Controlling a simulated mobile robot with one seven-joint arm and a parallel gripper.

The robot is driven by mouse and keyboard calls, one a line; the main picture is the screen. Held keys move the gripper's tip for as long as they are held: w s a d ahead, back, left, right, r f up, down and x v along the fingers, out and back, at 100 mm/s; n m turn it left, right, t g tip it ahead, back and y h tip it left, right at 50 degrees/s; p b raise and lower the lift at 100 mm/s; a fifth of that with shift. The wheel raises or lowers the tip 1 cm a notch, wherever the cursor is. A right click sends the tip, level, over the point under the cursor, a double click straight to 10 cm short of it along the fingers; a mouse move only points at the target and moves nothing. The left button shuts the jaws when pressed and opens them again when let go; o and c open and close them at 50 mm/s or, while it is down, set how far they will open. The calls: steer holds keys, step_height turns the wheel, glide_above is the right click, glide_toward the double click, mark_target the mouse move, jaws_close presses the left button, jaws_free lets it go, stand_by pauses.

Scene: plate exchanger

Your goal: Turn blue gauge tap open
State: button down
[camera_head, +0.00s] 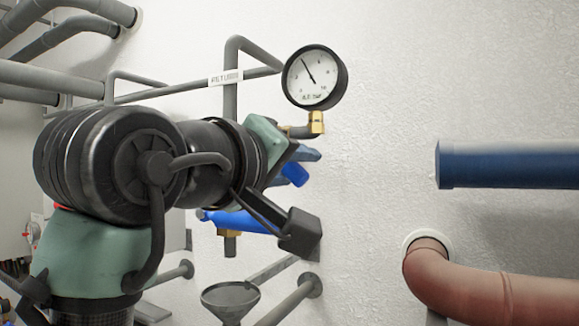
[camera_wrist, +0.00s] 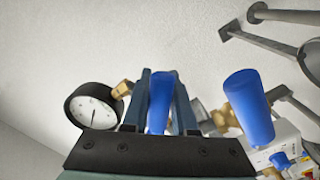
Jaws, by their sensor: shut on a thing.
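The pressure gauge (camera_head: 314,77), with a round white dial and black rim, is on the wall above my gripper (camera_head: 306,156). It also shows at the left of the wrist view (camera_wrist: 94,106). A brass fitting (camera_head: 316,122) is below it. My gripper's two dark blue fingers (camera_wrist: 163,84) are shut on the blue tap handle (camera_wrist: 160,104) closest to the gauge. Part of this handle (camera_head: 294,174) shows below the fingers in the head view. My wrist hides most of the valve body.
A second blue handle (camera_head: 240,222) on a brass valve is below my gripper; it stands right of my fingers in the wrist view (camera_wrist: 248,106). A funnel (camera_head: 230,297) is lower down. A dark blue pipe (camera_head: 510,165) and a reddish pipe (camera_head: 480,290) are at right.

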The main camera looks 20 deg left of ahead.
steer(key=shift+d+r+n, duration=0.2)
steer(key=shift+n, duration=0.3)
steer(key=c, duration=0.7)
jaws_free()
